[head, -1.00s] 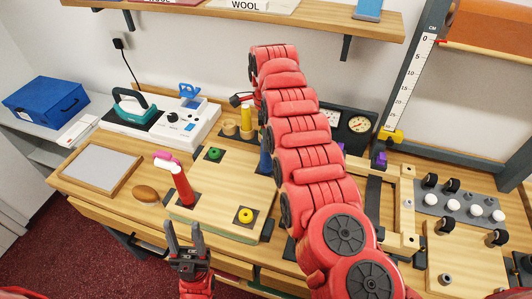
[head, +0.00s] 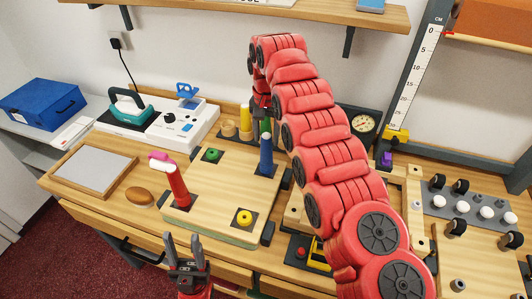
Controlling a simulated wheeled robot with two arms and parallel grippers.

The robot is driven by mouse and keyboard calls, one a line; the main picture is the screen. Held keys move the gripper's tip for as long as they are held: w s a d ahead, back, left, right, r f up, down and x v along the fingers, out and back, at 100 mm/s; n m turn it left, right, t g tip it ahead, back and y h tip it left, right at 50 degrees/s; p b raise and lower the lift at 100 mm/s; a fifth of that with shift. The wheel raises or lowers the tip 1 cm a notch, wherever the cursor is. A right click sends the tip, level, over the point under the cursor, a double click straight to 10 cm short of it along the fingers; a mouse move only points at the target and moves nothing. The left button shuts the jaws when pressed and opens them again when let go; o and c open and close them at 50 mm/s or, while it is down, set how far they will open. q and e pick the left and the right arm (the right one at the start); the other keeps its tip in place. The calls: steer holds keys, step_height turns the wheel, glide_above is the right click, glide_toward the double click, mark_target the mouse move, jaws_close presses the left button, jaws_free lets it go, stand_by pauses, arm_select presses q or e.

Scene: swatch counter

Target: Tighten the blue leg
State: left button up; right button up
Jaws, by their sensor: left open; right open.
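The blue leg (head: 266,158) stands upright at the back right corner of a wooden board (head: 222,190). My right arm reaches across the bench from the lower right. My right gripper (head: 262,108) is open, pointing down just above the blue leg's top; its fingertips are small and partly hidden. I cannot tell whether it touches the leg. My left gripper (head: 184,240) is open and empty, in front of the board's near edge. A red leg (head: 178,187) stands at the board's left. Green (head: 211,155) and yellow (head: 244,217) round pieces sit on the board's dark pads.
A yellow leg (head: 245,118) and a green leg (head: 266,127) stand behind the board. A white control box (head: 180,125) is back left, a framed grey panel (head: 92,168) left, and a brown oval (head: 139,196) beside the board. Castors (head: 456,227) stand at right.

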steer(key=n, duration=0.1)
steer(key=n+p, duration=0.1)
steer(key=n, duration=0.1)
steer(key=shift+d+r+n, duration=0.1)
steer(key=shift+r+n, duration=0.1)
steer(key=shift+n, duration=0.1)
steer(key=n+p, duration=0.2)
steer(key=n, duration=0.1)
steer(key=shift+n, duration=0.4)
steer(key=shift+n+p, duration=0.45)
steer(key=shift+n, duration=0.45)
steer(key=shift+f+n, duration=0.2)
steer(key=shift+n, duration=1)
steer(key=shift+c, duration=0.2)
